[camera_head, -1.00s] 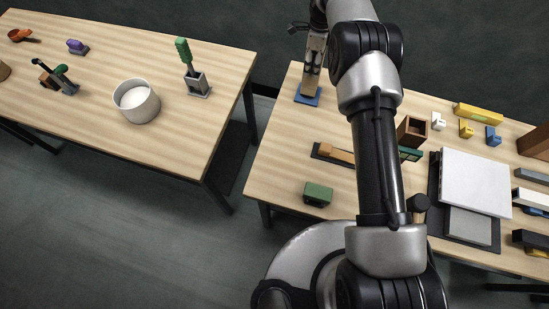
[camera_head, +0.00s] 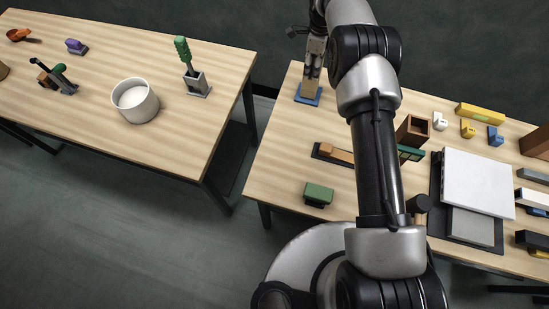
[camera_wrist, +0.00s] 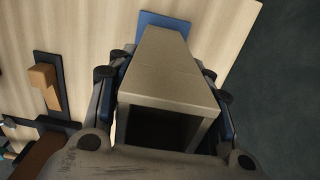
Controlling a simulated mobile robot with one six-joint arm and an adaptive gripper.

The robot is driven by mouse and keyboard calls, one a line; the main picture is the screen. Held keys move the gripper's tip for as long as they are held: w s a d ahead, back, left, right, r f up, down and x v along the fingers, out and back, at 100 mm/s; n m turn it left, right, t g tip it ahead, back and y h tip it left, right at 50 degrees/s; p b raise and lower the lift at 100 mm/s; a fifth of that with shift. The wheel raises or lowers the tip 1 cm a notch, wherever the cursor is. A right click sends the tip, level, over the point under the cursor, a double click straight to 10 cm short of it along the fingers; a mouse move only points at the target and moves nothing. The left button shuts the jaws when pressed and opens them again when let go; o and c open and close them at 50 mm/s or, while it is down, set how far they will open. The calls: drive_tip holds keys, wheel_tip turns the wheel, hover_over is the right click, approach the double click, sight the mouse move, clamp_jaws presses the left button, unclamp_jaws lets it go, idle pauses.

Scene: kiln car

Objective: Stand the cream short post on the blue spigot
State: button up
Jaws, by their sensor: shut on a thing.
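My gripper (camera_head: 314,72) is shut on the cream short post (camera_head: 309,87) at the far left corner of the right table. In the wrist view the post (camera_wrist: 168,78) is a beige, box-shaped hollow piece with its open end towards the camera, between the two fingers (camera_wrist: 168,90). The post looks upright. Its far end is at a blue square base (camera_head: 308,98), which also shows in the wrist view (camera_wrist: 158,18). Any spigot on this base is hidden by the post. I cannot tell whether the post touches the base.
A dark plate with an orange-brown block (camera_head: 337,153) and a green block (camera_head: 318,193) lie nearer on this table. Small white, yellow and blue pieces (camera_head: 495,137) and a white slab (camera_head: 478,182) are to the right. A gap separates the left table (camera_head: 90,100).

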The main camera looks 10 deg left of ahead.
drive_tip(key=shift+f, duration=0.15)
drive_tip(key=shift+w, duration=0.1)
drive_tip(key=o, duration=1.4)
drive_tip(key=shift+f, duration=0.1)
drive_tip(key=shift+r, duration=0.25)
